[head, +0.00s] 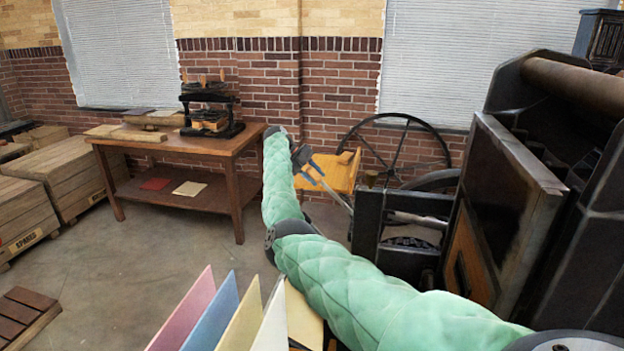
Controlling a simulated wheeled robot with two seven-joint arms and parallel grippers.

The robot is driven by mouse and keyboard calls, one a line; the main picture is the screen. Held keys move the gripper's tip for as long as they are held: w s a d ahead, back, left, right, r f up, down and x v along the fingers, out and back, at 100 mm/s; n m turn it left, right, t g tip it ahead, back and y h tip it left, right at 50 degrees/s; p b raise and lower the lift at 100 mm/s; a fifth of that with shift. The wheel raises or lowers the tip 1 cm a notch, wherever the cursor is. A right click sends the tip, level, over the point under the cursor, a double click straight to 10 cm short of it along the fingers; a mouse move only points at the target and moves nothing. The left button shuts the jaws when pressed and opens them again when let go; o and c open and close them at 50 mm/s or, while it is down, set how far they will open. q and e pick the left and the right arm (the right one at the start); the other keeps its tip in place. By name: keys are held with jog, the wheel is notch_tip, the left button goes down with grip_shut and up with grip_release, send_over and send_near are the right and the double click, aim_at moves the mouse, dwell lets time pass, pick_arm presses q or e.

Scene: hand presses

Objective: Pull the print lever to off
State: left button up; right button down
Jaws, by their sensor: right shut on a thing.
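My right arm, in a green quilted cover, reaches from the lower right across the middle of the head view. My right gripper (314,174) is shut at the upper end of the print lever (335,193), a thin grey metal rod. The rod slants down and right toward the dark press (367,226). The grip is small in the view, and the lever's lower end is hard to make out. My left gripper is not in view.
A large black press with a wooden roller (575,84) fills the right side. A spoked wheel (393,150) and a yellow board (337,172) are behind the lever. A wooden table (170,148) stands left. Coloured sheets (212,315) stand in front. Floor between is clear.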

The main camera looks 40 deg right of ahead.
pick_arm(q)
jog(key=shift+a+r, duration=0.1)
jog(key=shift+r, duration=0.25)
pick_arm(e)
jog(key=shift+a, duration=0.1)
jog(key=c, duration=1.5)
grip_release()
jog(key=shift+f, duration=0.1)
jog(key=o, duration=0.4)
jog(key=shift+w+a, duration=0.1)
jog(key=shift+w, duration=0.05)
jog(key=shift+o, duration=0.4)
jog(key=shift+w+f, duration=0.1)
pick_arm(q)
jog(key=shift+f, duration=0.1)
